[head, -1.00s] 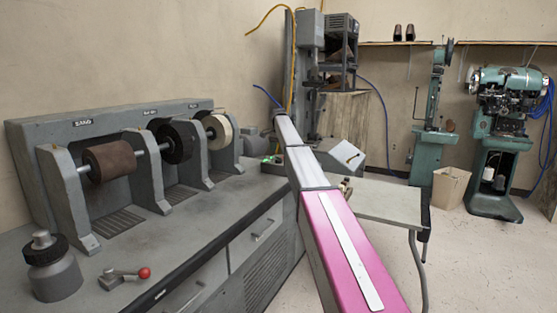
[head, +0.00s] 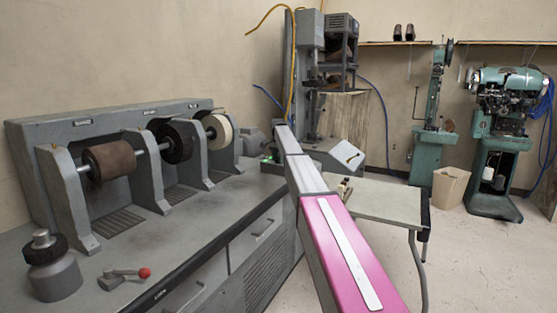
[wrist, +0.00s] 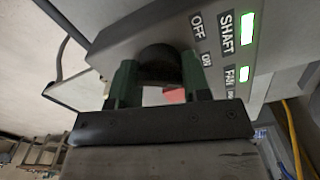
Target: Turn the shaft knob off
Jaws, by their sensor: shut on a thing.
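In the wrist view a dark round knob (wrist: 160,56) sits on the grey control panel (wrist: 125,32), beside the OFF and ON labels and close to the SHAFT label (wrist: 236,35). My gripper (wrist: 158,72) has its two green fingers on either side of the knob and is shut on it. The fingers hide part of the knob, and I cannot tell which way it points. A green light (wrist: 247,28) is lit by SHAFT and another green light (wrist: 244,74) by FAN. In the head view my arm hides the gripper and knob.
A small red part (wrist: 175,95) shows between the fingers. In the head view, a sanding bench (head: 190,240) with several wheels stands left of my arm. A small table (head: 385,200) stands to the right. Open floor lies at the front right.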

